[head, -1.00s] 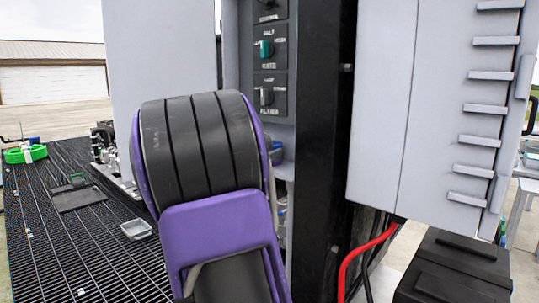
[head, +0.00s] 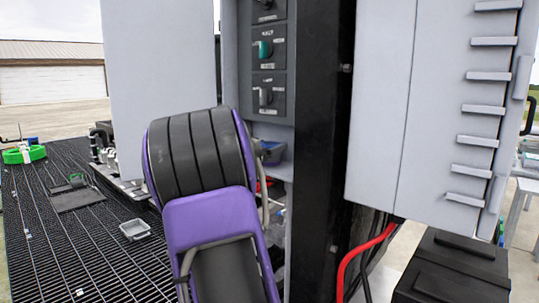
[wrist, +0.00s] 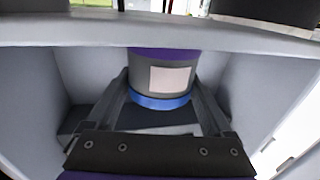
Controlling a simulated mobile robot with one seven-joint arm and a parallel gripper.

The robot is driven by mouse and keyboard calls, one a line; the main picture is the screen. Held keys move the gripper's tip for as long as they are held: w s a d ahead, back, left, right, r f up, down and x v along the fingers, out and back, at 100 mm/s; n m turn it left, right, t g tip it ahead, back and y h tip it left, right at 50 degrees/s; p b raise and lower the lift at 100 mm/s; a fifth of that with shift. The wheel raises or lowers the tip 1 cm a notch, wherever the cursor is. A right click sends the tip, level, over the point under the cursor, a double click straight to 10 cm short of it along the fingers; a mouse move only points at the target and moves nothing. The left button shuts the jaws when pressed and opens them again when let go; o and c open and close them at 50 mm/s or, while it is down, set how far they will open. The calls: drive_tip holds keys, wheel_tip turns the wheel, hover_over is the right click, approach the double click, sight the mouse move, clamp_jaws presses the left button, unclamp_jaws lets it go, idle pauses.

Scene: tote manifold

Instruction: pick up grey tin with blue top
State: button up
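The tin (wrist: 168,78) is grey with a pale label, a blue band at its near end and a purple band at its far end. It shows in the wrist view inside a grey compartment, its far end cut off by the compartment's edge. My gripper (wrist: 160,88) has one finger on each side of the tin, close to its sides. I cannot tell whether the fingers touch it. In the head view the gripper and the tin are hidden behind my arm and the cabinet.
A grey edge (wrist: 200,32) crosses the wrist view above the tin, with compartment walls on both sides. In the head view, a black post (head: 325,150) stands right of my arm, beside a switch panel (head: 268,60). A small grey tray (head: 134,230) lies on the grating.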

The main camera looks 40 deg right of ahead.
drive_tip(key=c, duration=0.5)
drive_tip(key=shift+c, duration=0.2)
drive_tip(key=shift+r, duration=0.2)
